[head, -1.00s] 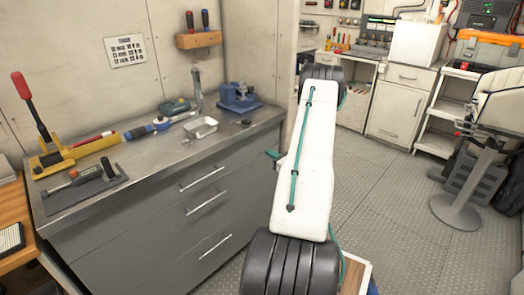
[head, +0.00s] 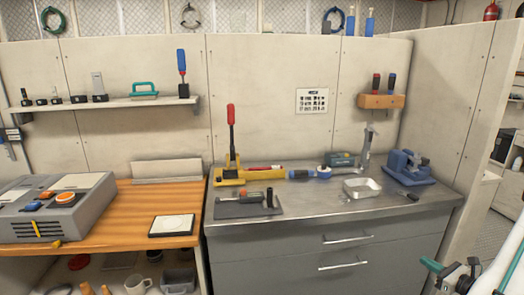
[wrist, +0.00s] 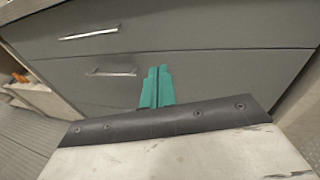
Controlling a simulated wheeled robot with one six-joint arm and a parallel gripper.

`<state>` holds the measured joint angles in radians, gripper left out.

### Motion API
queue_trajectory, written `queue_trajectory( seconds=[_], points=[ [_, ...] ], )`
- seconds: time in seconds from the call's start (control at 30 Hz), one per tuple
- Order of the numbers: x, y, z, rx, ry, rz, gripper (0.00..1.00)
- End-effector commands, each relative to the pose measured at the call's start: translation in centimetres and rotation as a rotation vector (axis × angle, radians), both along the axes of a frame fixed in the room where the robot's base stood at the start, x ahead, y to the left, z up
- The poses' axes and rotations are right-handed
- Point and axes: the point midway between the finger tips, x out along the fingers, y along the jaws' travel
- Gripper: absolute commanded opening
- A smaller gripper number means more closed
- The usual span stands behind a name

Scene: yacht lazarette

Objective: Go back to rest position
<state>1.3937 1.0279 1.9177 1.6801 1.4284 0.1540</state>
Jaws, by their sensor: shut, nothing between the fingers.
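My gripper (wrist: 156,88) shows in the wrist view as two teal fingers side by side and touching, with nothing between them. They are in front of the grey drawer fronts of the metal workbench (wrist: 210,68). In the head view my gripper (head: 432,265) is only a small teal tip at the lower right, in front of the bench's right end. Part of my white arm shows beside it, cut off by the picture edge.
The metal bench (head: 320,207) bears a yellow tool with a red handle (head: 231,150), a metal tray (head: 361,188) and a blue vise (head: 407,168). A wooden bench (head: 130,215) with a grey box (head: 60,205) stands left. A wall (head: 455,110) rises on the right.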

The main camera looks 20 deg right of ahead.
Motion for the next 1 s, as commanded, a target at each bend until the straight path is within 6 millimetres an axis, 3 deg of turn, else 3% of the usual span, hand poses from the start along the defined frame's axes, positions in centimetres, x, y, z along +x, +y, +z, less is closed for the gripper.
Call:
queue_trajectory(
  seconds=[0.3, 0.47, 0.7, 1.0],
  points=[
    [3.8, 14.2, 9.1, -0.245, 0.120, 0.615, 0.00],
    [3.9, 22.1, 14.0, -0.431, 0.173, 0.962, 0.00],
    [1.4, 31.9, 19.7, -0.743, 0.230, 1.429, 0.00],
    [-3.8, 39.7, 25.0, -1.198, 0.264, 1.899, 0.00]
  ],
)
